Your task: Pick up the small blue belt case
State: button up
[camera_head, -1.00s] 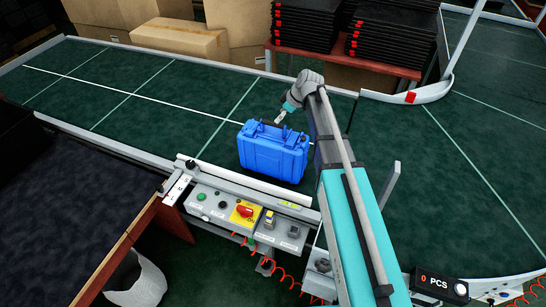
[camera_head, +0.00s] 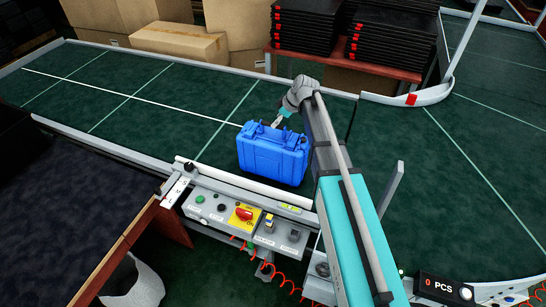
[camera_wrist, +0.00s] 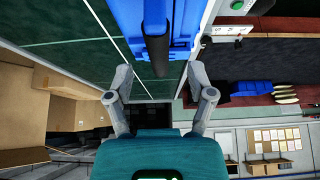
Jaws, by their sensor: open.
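The blue belt case (camera_head: 270,155) stands upright on the green conveyor belt, its handle on top. My gripper (camera_head: 280,121) is at the top of the case, near its handle, and the arm reaches in from the right. In the wrist view the case (camera_wrist: 182,22) fills the top middle. Its dark handle (camera_wrist: 157,50) points down between the two spread fingers of my gripper (camera_wrist: 157,75), with gaps on both sides. The fingers are open and hold nothing. The fingertips are small in the head view, so contact there is hard to tell.
A control panel (camera_head: 222,209) with buttons and a red knob sits at the belt's near edge, in front of the case. Cardboard boxes (camera_head: 180,42) and stacked black trays (camera_head: 306,22) stand beyond the far rail. The belt left of the case is clear.

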jog(key=shift+b+x, duration=1.55)
jog(key=shift+x, duration=0.45)
jog(key=shift+w, duration=0.1)
jog(key=shift+c, duration=0.3)
jog(key=shift+d, duration=0.1)
grip_shut()
